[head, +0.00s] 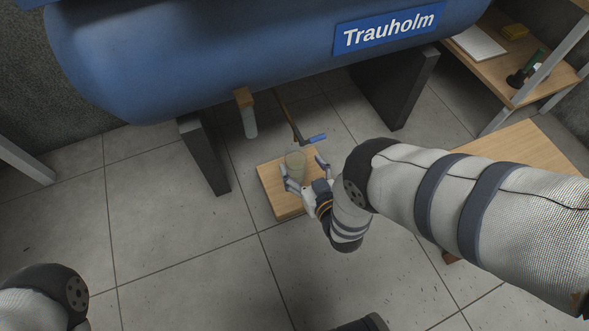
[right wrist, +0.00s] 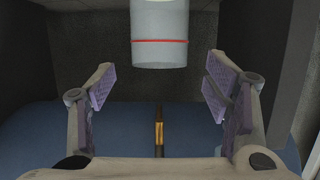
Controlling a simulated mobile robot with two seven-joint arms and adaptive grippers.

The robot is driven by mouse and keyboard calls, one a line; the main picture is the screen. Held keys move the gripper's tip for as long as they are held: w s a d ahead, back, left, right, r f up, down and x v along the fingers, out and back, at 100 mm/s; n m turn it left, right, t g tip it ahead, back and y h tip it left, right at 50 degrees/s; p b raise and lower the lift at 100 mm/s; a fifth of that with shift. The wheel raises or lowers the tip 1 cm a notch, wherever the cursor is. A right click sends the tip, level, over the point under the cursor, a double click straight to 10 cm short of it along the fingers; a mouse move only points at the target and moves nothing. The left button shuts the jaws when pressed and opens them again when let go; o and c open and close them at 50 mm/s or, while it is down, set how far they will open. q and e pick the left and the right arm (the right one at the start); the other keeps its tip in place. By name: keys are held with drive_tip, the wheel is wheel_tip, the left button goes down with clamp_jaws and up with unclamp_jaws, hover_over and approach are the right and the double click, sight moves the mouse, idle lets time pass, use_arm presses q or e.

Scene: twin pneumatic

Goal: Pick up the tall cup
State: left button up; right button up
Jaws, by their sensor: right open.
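The tall cup (head: 296,165), pale and see-through grey, stands on a low wooden stand (head: 270,185) under the blue tank. In the right wrist view the cup (right wrist: 160,35) shows a thin red line around it and sits centred at the top, seen in the gap between the fingers. My right gripper (head: 306,172) is open, with its fingers to either side of the cup in the head view. In the right wrist view the open gripper (right wrist: 160,85) shows clear space between each finger and the cup. My left gripper is out of view.
The blue tank (head: 230,50) hangs over the stand on dark legs (head: 205,155). A capped cylinder (head: 248,118) and a pipe with a blue-handled valve (head: 315,138) hang down near the cup. A wooden table (head: 530,150) stands at the right. The floor at left is clear.

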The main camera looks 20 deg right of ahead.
sight(292, 150)
drive_tip(key=b+x, duration=0.2)
drive_tip(key=x, duration=0.2)
drive_tip(key=shift+w+f, duration=0.25)
drive_tip(key=shift+w, duration=0.3)
drive_tip(key=shift+r, duration=0.15)
drive_tip(key=shift+c, duration=0.2)
clamp_jaws()
drive_tip(key=shift+r, duration=0.1)
